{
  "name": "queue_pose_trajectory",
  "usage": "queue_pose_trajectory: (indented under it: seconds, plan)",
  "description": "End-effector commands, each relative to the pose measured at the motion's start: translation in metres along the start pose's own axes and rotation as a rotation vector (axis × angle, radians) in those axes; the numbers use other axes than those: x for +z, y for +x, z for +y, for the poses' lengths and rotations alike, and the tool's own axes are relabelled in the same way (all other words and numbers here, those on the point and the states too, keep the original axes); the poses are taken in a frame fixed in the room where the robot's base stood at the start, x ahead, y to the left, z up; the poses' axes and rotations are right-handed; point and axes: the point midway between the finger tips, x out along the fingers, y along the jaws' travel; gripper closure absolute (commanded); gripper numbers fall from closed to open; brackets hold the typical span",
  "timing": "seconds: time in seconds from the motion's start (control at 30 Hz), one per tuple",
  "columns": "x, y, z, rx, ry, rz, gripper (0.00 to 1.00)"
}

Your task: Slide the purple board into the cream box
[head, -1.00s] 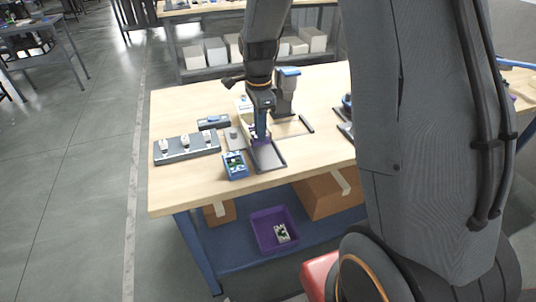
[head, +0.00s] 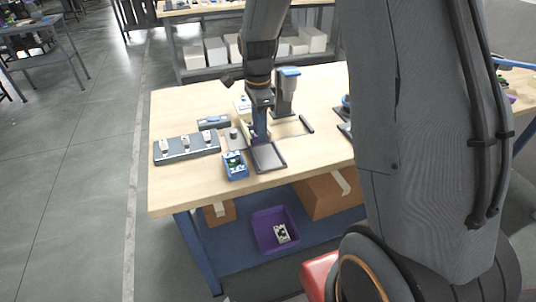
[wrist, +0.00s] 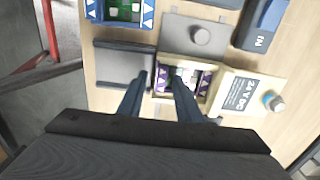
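The cream box (wrist: 216,88) lies open under my gripper in the wrist view. Whether a finger touches the board I cannot tell. In the head view my gripper (head: 260,138) is low over the table, hiding most of the box and board.
A dark empty tray (head: 268,157) lies in front of the box. A blue bin (head: 235,165) with green boards stands left of it. A grey plate with a knob (wrist: 200,36) and a labelled panel (wrist: 242,95) flank the box. A purple bin (head: 275,230) sits on the lower shelf.

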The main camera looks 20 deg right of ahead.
Motion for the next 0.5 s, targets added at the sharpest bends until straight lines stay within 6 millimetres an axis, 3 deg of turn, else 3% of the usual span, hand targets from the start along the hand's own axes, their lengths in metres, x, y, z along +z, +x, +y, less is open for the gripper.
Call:
queue_pose_trajectory:
  seconds: [0.5]
  plan:
    - [0.000, -0.029, 0.000, -0.001, 0.000, 0.000, 0.68]
